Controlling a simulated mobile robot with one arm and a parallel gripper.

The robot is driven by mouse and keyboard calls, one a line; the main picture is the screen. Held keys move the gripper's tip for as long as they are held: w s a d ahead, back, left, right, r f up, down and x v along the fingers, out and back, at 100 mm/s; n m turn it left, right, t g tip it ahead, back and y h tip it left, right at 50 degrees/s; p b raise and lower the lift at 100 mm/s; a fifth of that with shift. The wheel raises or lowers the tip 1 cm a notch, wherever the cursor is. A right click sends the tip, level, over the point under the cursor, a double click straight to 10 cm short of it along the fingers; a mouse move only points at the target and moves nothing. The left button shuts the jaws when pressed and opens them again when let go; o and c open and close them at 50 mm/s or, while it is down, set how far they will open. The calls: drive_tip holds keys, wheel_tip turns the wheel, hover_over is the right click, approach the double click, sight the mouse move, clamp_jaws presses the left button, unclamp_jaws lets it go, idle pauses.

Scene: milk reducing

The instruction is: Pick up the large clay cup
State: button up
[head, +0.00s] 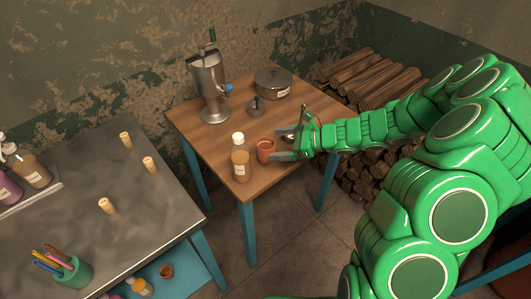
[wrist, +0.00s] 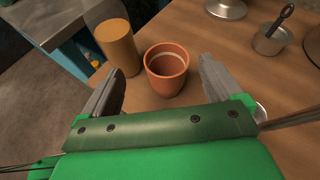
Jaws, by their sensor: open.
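A reddish clay cup (head: 265,150) stands upright near the front edge of the wooden table (head: 216,138). In the wrist view the cup (wrist: 166,70) stands ahead of my gripper (wrist: 161,85), roughly in line with the gap between its fingers and mostly beyond the fingertips. My gripper (head: 283,147) is open and empty, just right of the cup in the head view. Another small clay cup (head: 165,271) sits on a lower blue shelf at the left; it is smaller in the picture.
An amber bottle (head: 240,162) stands close left of the cup; it also shows in the wrist view (wrist: 117,48). A metal dispenser (head: 210,90), a lidded pot (head: 272,84) and a small metal cup (head: 257,107) stand further back. Stacked firewood (head: 370,82) lies behind my arm.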

sight(265, 145)
drive_tip(key=shift+w+d+f+m, duration=0.2)
drive_tip(key=shift+w+f+m, duration=0.15)
drive_tip(key=shift+f, duration=0.2)
drive_tip(key=shift+w+d+f+m, duration=0.2)
drive_tip(key=shift+w+f+m, duration=0.15)
drive_tip(key=shift+f, duration=0.2)
drive_tip(key=shift+a+f, duration=0.1)
drive_tip(key=shift+x, duration=1.15)
drive_tip(key=x, duration=0.3)
drive_tip(key=shift+s+a+f, duration=0.1)
drive_tip(key=shift+s+a, duration=0.1)
drive_tip(key=shift+s, duration=0.15)
drive_tip(key=shift+x, duration=0.95)
drive_tip(key=shift+w, duration=0.1)
drive_tip(key=shift+c, duration=0.2)
drive_tip(key=c, duration=1)
